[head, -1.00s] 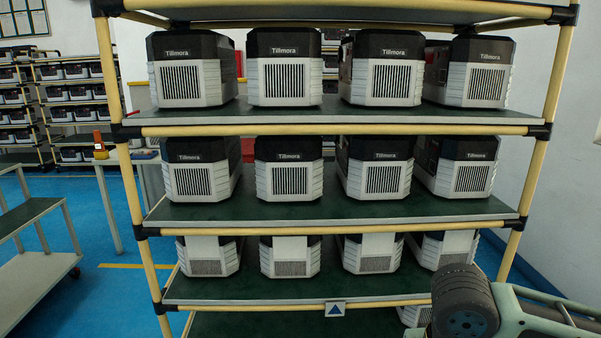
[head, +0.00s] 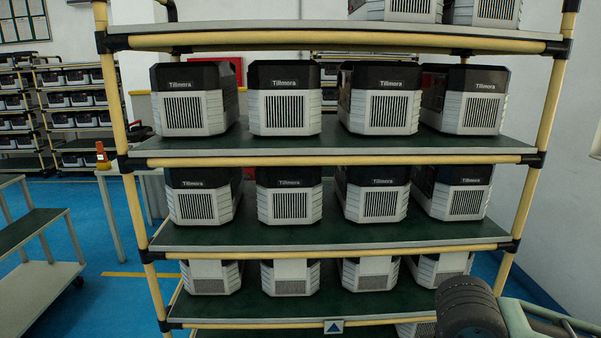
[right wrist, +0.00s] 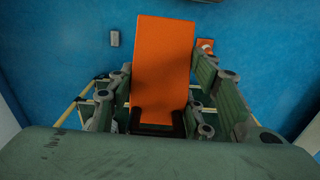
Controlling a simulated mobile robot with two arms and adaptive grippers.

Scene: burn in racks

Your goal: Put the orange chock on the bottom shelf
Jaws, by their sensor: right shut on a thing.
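The orange chock (right wrist: 162,65) shows in the right wrist view as a long flat-faced orange block. My right gripper (right wrist: 158,125) is shut on its near end, with green finger links on both sides. In the head view only part of my right arm (head: 472,308) shows, at the lower right in front of the rack; its gripper and the chock are out of that frame. The rack's lowest visible shelf (head: 270,334) is mostly cut off by the bottom edge. My left gripper is in neither view.
The rack's upper shelves (head: 300,236) carry rows of black and white Tillmora units (head: 285,100). A blue-triangle sign (head: 333,326) hangs on a low front rail. A grey cart (head: 40,290) stands at the left. A white wall (head: 560,180) is close at the right.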

